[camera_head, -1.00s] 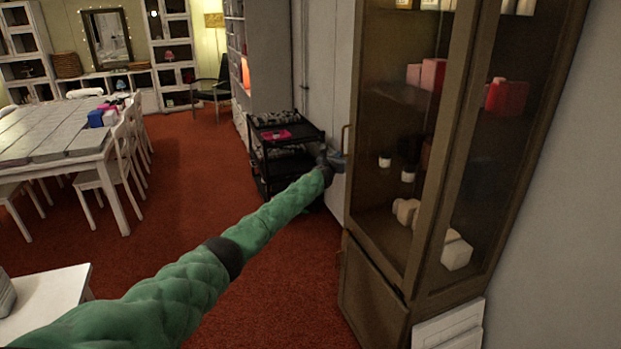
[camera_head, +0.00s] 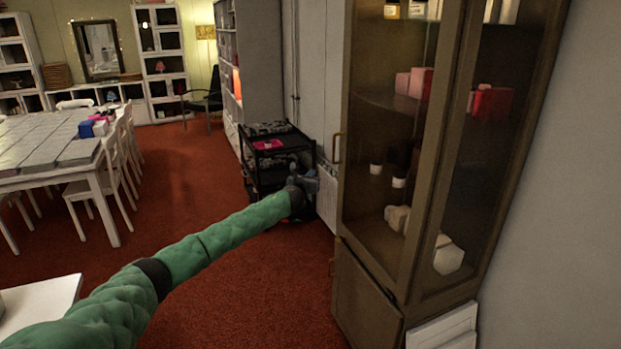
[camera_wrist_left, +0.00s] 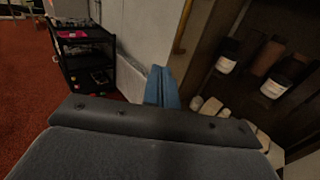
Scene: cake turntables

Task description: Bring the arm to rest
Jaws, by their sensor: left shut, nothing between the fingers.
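My left arm, in a green sleeve, reaches in from the lower left of the head view. Its gripper (camera_head: 306,180) is at the middle, in front of the black cart and left of the glass cabinet. In the left wrist view the blue-grey fingers (camera_wrist_left: 162,88) are together and empty. The gripper appears apart from the cabinet door and its handle. My right gripper is not in view.
A tall brown glass cabinet (camera_head: 362,240) with jars and boxes inside stands at right, its handle (camera_head: 337,148) on the left edge. A black cart (camera_head: 262,181) stands behind the gripper. A white table (camera_head: 70,172) with chairs is at left. Red carpet between is clear.

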